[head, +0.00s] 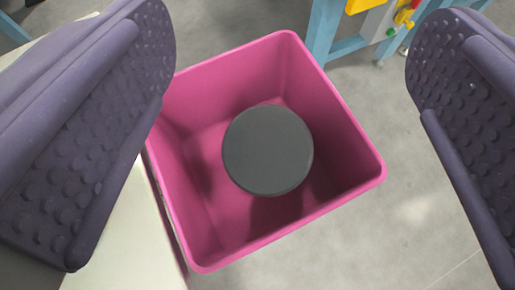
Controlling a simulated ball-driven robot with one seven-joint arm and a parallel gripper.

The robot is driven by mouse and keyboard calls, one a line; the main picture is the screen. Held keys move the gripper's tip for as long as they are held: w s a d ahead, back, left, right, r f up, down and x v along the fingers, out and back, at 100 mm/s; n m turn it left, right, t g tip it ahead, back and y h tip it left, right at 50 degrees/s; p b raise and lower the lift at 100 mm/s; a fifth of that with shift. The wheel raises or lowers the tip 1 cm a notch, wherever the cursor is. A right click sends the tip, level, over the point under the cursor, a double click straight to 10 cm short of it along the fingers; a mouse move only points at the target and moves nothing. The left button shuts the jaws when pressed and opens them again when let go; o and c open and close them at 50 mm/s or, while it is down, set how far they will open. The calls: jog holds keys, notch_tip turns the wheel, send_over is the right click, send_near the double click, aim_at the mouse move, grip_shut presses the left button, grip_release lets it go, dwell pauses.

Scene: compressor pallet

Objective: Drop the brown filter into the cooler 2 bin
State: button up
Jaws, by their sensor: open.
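A pink square bin (335,110) stands below my gripper, its open top facing me. A round, dark grey, flat-topped cylinder (267,149), the likely filter, shows within the bin's opening, near its middle. It looks dark grey rather than brown. A shadow lies below it on the bin's inside, and I cannot tell whether it touches the bin's floor. My gripper (285,145) is open wide, its two purple studded fingers at the left and right of the view. Neither finger touches the cylinder. No label shows on the bin.
A cream-white surface (120,235) lies along the bin's left side. A light blue frame (325,30) with yellow, red and green parts stands behind the bin at the upper right. Grey floor (400,220) is clear to the right of the bin.

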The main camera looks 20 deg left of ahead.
jog(key=a+p+v, duration=0.1)
jog(key=p+v, duration=0.1)
jog(key=v, duration=0.5)
jog(key=shift+s+d, duration=0.2)
jog(key=shift+d, duration=0.3)
